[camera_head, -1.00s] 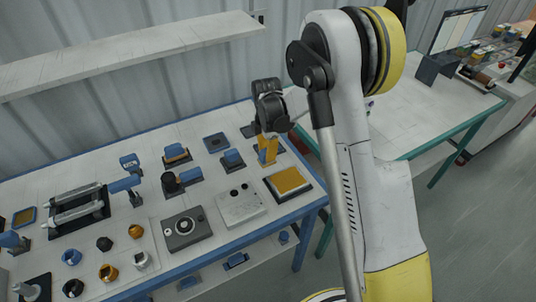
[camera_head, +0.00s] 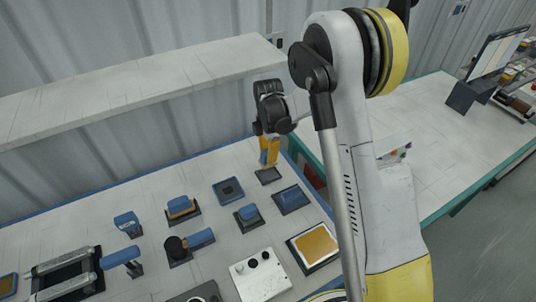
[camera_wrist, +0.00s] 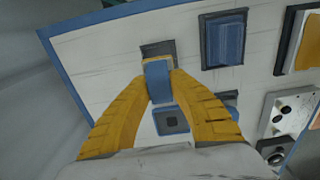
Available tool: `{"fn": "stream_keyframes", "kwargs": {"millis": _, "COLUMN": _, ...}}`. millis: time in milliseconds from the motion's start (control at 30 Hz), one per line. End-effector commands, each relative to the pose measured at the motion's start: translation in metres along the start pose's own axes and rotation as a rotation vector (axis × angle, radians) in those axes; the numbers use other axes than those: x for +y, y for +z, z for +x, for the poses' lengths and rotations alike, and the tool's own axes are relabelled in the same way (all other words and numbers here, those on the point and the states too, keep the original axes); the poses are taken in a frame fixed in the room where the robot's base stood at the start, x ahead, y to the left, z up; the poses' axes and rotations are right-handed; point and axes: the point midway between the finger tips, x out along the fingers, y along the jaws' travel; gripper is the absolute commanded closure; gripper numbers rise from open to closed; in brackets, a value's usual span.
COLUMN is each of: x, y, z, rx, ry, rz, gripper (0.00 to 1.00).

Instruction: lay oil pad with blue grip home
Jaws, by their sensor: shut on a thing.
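My gripper (camera_wrist: 158,82) has two yellow fingers and is shut on the oil pad with blue grip (camera_wrist: 157,78). A dark rectangular mat (camera_wrist: 155,48) lies just beyond the held pad in the wrist view. In the head view my gripper (camera_head: 268,154) points down at this dark mat (camera_head: 268,175), near the table's back right corner. I cannot tell whether the pad touches it.
A blue block on a dark mat (camera_head: 291,198) lies to the right of my gripper. A blue square tray (camera_head: 228,190) and a blue-topped block (camera_head: 248,214) stand nearby. An orange pad (camera_head: 315,244) lies further toward the front. A shelf (camera_head: 150,85) runs along the wall.

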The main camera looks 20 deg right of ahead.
Motion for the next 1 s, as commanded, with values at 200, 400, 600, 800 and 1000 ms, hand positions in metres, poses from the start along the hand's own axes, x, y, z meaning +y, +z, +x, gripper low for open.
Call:
{"fn": "stream_keyframes", "kwargs": {"millis": 200, "x": 0.000, "y": 0.000, "z": 0.000, "rx": 0.000, "ry": 0.000, "rz": 0.000, "gripper": 1.00}}
{"fn": "stream_keyframes", "kwargs": {"millis": 400, "x": 0.000, "y": 0.000, "z": 0.005, "rx": 0.000, "ry": 0.000, "rz": -0.001, "gripper": 1.00}}
{"fn": "stream_keyframes", "kwargs": {"millis": 600, "x": 0.000, "y": 0.000, "z": 0.025, "rx": 0.000, "ry": 0.000, "rz": -0.001, "gripper": 1.00}}
{"fn": "stream_keyframes", "kwargs": {"millis": 800, "x": 0.000, "y": 0.000, "z": 0.042, "rx": 0.000, "ry": 0.000, "rz": -0.001, "gripper": 1.00}}
{"fn": "stream_keyframes", "kwargs": {"millis": 1000, "x": 0.000, "y": 0.000, "z": 0.045, "rx": 0.000, "ry": 0.000, "rz": -0.001, "gripper": 1.00}}
